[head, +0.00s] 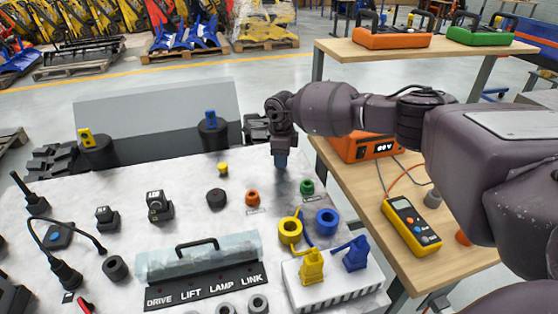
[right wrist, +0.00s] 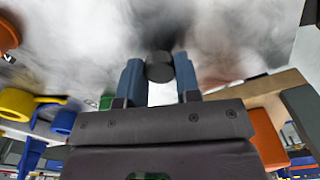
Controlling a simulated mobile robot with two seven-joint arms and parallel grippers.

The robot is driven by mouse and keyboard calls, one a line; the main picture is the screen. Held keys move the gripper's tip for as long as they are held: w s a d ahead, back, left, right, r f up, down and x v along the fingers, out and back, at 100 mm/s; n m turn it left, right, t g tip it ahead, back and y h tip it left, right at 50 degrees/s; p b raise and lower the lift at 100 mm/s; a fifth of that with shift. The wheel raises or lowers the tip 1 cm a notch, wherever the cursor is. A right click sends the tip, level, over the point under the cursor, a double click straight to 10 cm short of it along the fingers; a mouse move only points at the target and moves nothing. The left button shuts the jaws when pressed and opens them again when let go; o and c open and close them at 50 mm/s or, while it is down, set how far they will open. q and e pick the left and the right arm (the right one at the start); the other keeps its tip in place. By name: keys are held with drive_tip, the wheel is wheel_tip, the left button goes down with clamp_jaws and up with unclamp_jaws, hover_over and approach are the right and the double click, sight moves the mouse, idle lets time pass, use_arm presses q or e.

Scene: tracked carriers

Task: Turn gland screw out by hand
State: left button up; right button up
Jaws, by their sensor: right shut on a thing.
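My right gripper (head: 281,160) points down over the far edge area of the grey-white panel top (head: 330,205). In the right wrist view its two blue fingers (right wrist: 158,82) are closed on the sides of a short dark round piece (right wrist: 159,66), which I take to be the gland screw. In the head view the fingers hide this piece, and I cannot tell how far it stands out of the panel. My left gripper is in neither view.
Near the gripper stand an orange ring (head: 252,198), a green fitting (head: 307,187) and a black round knob (head: 216,198). An orange unit (head: 362,148) stands on the wooden bench (head: 385,240) at right.

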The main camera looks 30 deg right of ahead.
drive_tip(key=n+b, duration=0.1)
drive_tip(key=n, duration=0.3)
drive_tip(key=shift+f, duration=0.15)
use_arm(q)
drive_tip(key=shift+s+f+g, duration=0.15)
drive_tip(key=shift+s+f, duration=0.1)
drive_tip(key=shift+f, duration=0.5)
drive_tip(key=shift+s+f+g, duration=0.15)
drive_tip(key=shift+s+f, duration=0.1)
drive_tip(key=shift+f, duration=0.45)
use_arm(e)
drive_tip(key=shift+r+n, duration=0.2)
drive_tip(key=shift+n, duration=0.5)
drive_tip(key=n, duration=0.1)
drive_tip(key=n+b, duration=0.1)
drive_tip(key=shift+d+f+n, duration=0.1)
drive_tip(key=shift+f+n, duration=0.15)
drive_tip(key=shift+n, duration=0.15)
drive_tip(key=n+b, duration=0.2)
drive_tip(key=n, duration=0.3)
drive_tip(key=shift+r+n, duration=0.2)
drive_tip(key=shift+n, duration=0.8)
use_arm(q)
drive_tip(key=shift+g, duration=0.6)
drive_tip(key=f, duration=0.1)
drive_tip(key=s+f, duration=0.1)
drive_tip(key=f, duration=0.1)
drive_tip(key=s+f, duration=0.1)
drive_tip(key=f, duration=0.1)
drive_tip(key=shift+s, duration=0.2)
